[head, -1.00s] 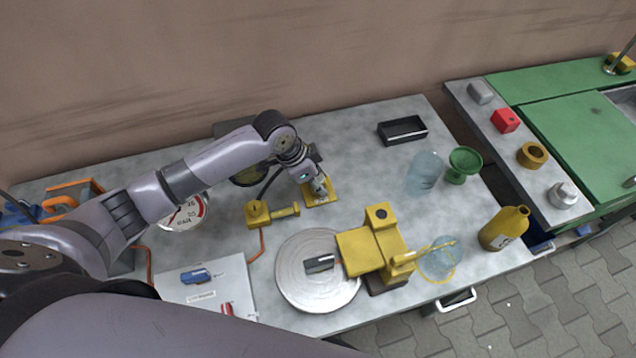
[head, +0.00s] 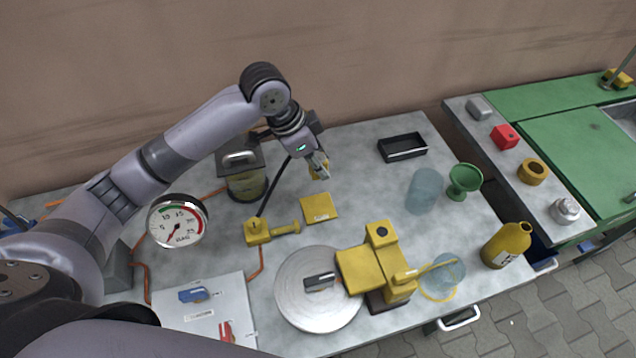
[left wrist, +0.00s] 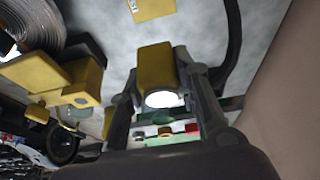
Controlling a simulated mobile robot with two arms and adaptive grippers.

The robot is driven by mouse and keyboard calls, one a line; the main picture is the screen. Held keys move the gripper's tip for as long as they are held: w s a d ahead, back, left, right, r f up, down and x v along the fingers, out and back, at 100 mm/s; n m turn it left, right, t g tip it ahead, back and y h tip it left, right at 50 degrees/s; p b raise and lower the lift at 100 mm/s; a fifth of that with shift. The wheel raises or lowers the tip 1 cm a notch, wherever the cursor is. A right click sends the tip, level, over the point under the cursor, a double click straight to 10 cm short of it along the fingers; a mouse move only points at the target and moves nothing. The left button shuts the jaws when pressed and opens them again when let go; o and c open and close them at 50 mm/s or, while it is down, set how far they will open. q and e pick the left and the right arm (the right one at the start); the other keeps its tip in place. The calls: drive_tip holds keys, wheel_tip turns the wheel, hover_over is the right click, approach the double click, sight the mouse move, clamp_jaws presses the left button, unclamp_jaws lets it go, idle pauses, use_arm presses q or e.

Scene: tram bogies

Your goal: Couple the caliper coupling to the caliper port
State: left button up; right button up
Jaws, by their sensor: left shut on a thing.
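My left gripper (head: 319,168) is shut on a yellow block, which I take for the caliper coupling (head: 322,171). It is held in the air above the bench. In the left wrist view the coupling (left wrist: 156,65) sits between the fingers (left wrist: 160,95), with a pale round end. A black hose (head: 273,187) runs from near the gripper down to a small yellow fitting (head: 257,231). The yellow caliper (head: 365,268) stands over a metal disc (head: 300,312). Its raised block (head: 381,233) has a dark round opening on top, possibly the caliper port. My right gripper is not in view.
A labelled yellow plate (head: 319,209) lies bare on the bench. A gauge (head: 178,222), a lidded jar (head: 245,180) and a white panel (head: 205,312) are at left. A black tray (head: 402,147), blue glass (head: 423,190), green cup (head: 464,181) and yellow bottle (head: 507,245) are at right.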

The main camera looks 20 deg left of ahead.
use_arm(q)
wheel_tip(320, 180, up, 7)
drive_tip(key=shift+f, duration=0.2)
idle(0.3)
